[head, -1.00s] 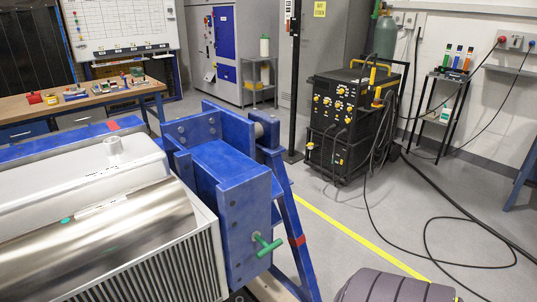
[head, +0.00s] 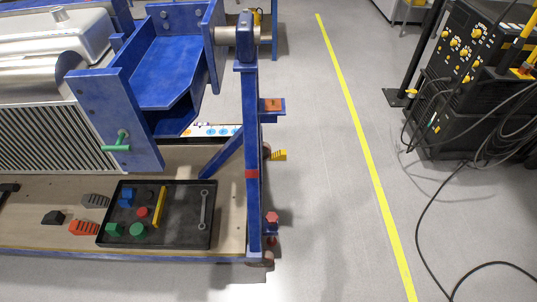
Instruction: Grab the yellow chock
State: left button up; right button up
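A small yellow ridged block (head: 278,155), which looks like the yellow chock, shows just right of the blue upright post of the jig stand. It sits low beside the post, next to a dark round part. I cannot tell exactly what it rests on. Neither of my grippers is in the head view.
The blue rotary jig (head: 170,70) stands at left. On the wooden board below lie an orange chock (head: 84,228), a grey chock (head: 95,200), a black chock (head: 52,217) and a black tray (head: 185,238) of parts. Floor right of the post is clear to the yellow line (head: 360,140).

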aim_at(280, 156)
jog(key=l, duration=0.45)
jog(key=z, duration=1.5)
jog(key=i+l, duration=0.2)
jog(key=i, duration=0.3)
jog(key=i+l+z, duration=0.15)
jog(key=i, duration=0.35)
jog(key=i+j+u, duration=0.2)
jog(key=i+u, duration=0.8)
jog(key=i+l+u, duration=0.2)
jog(key=i+u, duration=0.25)
jog(key=i+j, duration=0.1)
jog(key=i, duration=1.2)
jog(key=i+j, duration=0.1)
jog(key=i, duration=1.2)
jog(key=i+u, duration=0.45)
jog(key=i+l+u, duration=0.2)
jog(key=u, duration=0.25)
jog(key=i+l+u, duration=0.25)
jog(key=u, duration=0.15)
jog(key=i+l, duration=0.05)
